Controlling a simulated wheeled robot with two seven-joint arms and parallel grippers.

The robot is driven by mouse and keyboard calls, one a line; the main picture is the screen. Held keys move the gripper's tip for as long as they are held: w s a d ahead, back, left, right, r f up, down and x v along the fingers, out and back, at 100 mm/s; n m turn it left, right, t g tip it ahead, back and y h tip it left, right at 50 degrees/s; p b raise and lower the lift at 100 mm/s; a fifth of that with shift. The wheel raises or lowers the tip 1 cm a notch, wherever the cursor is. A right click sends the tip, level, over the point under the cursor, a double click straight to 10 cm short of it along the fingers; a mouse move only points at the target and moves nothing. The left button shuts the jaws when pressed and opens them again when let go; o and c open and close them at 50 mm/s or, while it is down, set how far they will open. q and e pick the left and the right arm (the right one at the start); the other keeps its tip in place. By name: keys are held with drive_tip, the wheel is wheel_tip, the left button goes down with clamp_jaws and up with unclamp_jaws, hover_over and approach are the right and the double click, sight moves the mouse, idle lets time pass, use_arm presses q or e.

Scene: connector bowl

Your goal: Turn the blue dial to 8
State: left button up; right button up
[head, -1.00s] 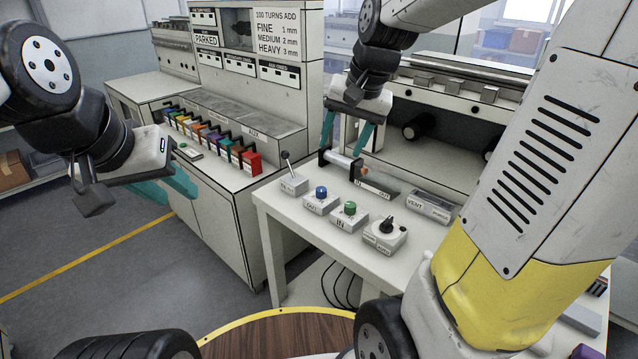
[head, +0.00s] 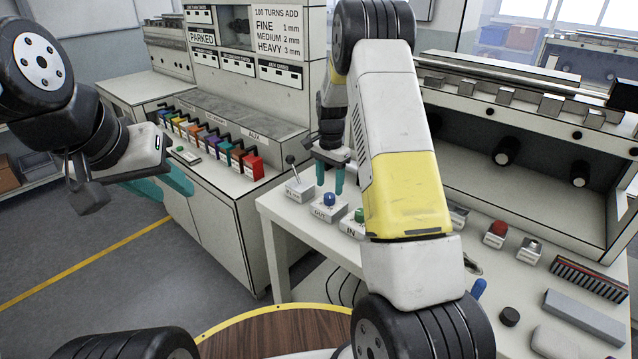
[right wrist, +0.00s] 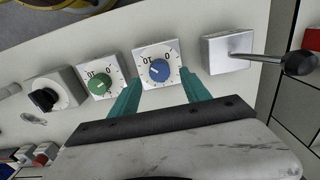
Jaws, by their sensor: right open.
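The blue dial (head: 329,199) is a round knob on a small white box labelled OUT near the left front of the white table. In the right wrist view the blue dial (right wrist: 158,71) sits on a square numbered plate, ahead of and between my fingertips. My right gripper (head: 330,178) is open and points down just behind the dial in the head view; its teal fingers also show in the right wrist view (right wrist: 160,84). I cannot tell whether they touch the knob. My left gripper (head: 165,188) is out to the left over the floor, its teal fingers apart and empty.
A green dial (right wrist: 100,85) on the IN box is beside the blue one. A lever box (head: 299,188) stands on the other side. A black knob (right wrist: 42,99) is farther along. My right arm hides part of the table. Coloured levers line the cabinet (head: 225,225).

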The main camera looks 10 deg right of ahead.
sight(329, 195)
drive_tip(key=shift+f, duration=2.35)
drive_tip(key=shift+c, duration=0.4)
clamp_jaws()
drive_tip(key=shift+n, duration=0.4)
drive_tip(key=n, duration=0.4)
drive_tip(key=shift+n, duration=0.3)
drive_tip(key=n, duration=0.5)
